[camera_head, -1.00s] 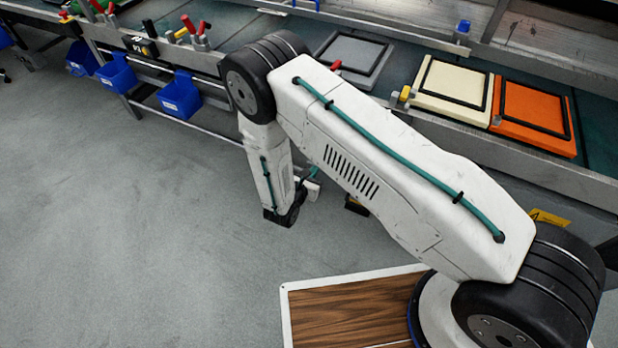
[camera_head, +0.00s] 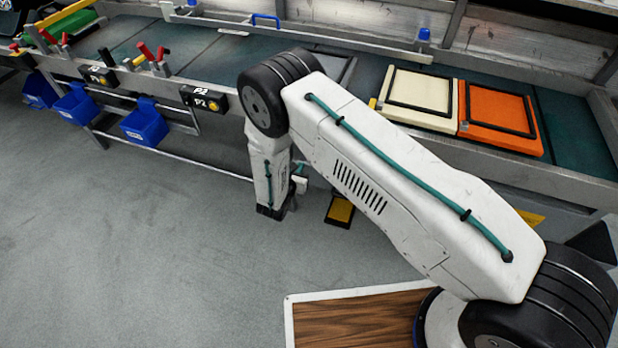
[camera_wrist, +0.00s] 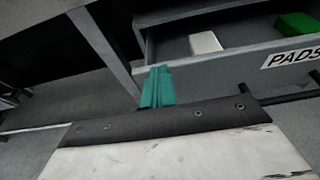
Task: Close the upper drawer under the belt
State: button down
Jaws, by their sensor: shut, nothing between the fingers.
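In the wrist view an open grey drawer (camera_wrist: 228,73) marked "PADS" stands out from under the bench. A white block (camera_wrist: 205,42) and a green block (camera_wrist: 297,24) lie in it. A dark bar handle (camera_wrist: 290,96) runs along its front. My gripper (camera_wrist: 158,86) has its teal fingers together and empty, and they overlap the left end of the drawer front in the picture. I cannot tell whether they touch it. No second drawer shows clearly. In the head view the drawer is hidden behind my arm.
The belt (camera_head: 205,50) carries a cream case (camera_head: 418,92) and an orange case (camera_head: 500,116). Blue bins (camera_head: 145,124) hang at the left. A grey post (camera_wrist: 103,48) stands left of the drawer. A yellow-topped pedal (camera_head: 340,211) is on the floor; the floor at left is clear.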

jog(key=w+d, duration=0.4)
jog(key=w, duration=0.5)
jog(key=shift+w+d, duration=0.25)
jog(key=shift+w, duration=0.1)
jog(key=shift+w+r, duration=0.1)
